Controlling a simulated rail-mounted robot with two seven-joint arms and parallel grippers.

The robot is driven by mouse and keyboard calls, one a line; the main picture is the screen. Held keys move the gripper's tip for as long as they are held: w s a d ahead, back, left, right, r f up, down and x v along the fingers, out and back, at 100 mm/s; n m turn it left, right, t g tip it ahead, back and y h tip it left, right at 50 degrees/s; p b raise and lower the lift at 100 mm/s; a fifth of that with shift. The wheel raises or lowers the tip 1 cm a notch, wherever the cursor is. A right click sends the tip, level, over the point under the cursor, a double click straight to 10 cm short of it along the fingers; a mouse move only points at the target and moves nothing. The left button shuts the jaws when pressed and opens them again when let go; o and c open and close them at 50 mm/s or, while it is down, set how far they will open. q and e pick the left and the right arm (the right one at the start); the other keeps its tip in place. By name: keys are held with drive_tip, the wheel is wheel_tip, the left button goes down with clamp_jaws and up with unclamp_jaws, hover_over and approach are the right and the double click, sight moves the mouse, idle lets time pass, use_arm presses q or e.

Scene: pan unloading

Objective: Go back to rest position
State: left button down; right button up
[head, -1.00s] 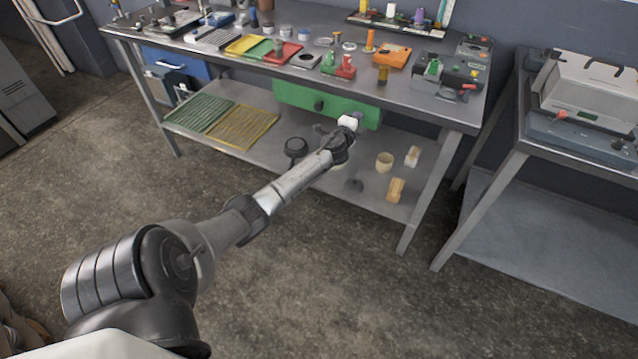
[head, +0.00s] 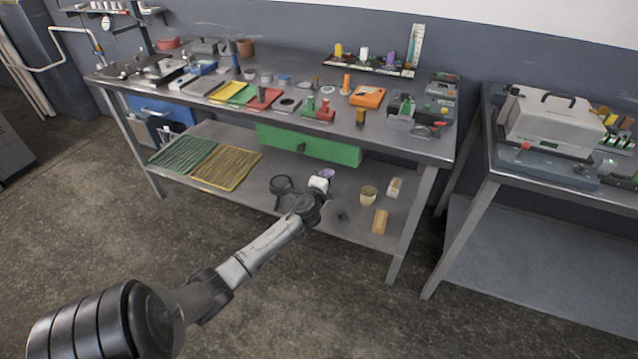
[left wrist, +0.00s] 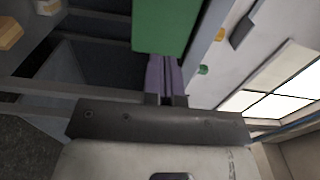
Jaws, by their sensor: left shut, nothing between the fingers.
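My left gripper (head: 325,179) is at the end of my outstretched left arm, in front of the workbench. It appears just below the green drawer (head: 312,148) in the head view. In the left wrist view its purple fingers (left wrist: 165,78) are together with nothing between them. The green drawer (left wrist: 166,24) shows just past the fingertips there. I cannot tell how wide the gap to the drawer is. My right gripper is in neither view.
The workbench top (head: 225,110) carries many small tools and coloured trays. Its lower shelf (head: 338,228) holds slatted mats (head: 225,168), a beige cup (head: 368,195) and wooden blocks (head: 380,221). A second table (head: 475,212) with a grey machine (head: 550,123) stands right. Floor in front is open.

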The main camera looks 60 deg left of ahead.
use_arm(q)
drive_tip(key=p+v, duration=0.1)
drive_tip(key=v, duration=0.3)
drive_tip(key=shift+s+d+r, duration=0.15)
drive_tip(key=shift+s+d, duration=0.05)
drive_tip(key=shift+d, duration=0.05)
